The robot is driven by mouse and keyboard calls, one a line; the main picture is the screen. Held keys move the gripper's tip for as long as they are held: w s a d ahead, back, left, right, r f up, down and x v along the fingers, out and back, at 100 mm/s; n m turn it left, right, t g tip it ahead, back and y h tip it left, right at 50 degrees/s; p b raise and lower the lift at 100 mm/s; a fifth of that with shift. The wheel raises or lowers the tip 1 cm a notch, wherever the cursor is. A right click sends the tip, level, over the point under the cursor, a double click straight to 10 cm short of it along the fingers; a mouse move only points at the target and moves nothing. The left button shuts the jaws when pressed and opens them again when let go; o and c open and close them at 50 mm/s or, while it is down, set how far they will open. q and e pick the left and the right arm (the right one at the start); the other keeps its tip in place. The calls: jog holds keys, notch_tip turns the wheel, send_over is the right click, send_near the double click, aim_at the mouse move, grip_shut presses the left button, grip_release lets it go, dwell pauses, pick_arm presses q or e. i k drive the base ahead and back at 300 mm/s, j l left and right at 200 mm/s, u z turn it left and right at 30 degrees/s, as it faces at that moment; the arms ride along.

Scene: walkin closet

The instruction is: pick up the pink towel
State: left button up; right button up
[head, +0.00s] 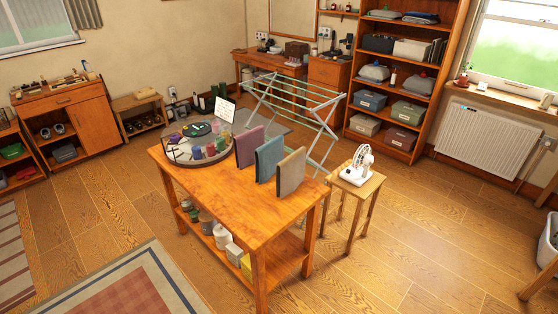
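The pink towel (250,147) stands upright, a dusky pink-mauve panel, on the wooden table (206,184) in the middle of the head view. It is the leftmost of three towels in a row. A blue towel (269,160) stands just right of it, and a grey-beige towel (290,173) stands right of that. What holds the towels upright is hard to make out. Neither of my grippers shows in the head view.
A round tray (172,157) with colourful spools stands left of the towels. A folding drying rack (298,108) stands behind the table. A small stool (364,183) with a white fan (358,166) stands to the right. The floor in front right is clear.

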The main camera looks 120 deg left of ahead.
aim_at(245, 144)
jog(key=u, duration=4)
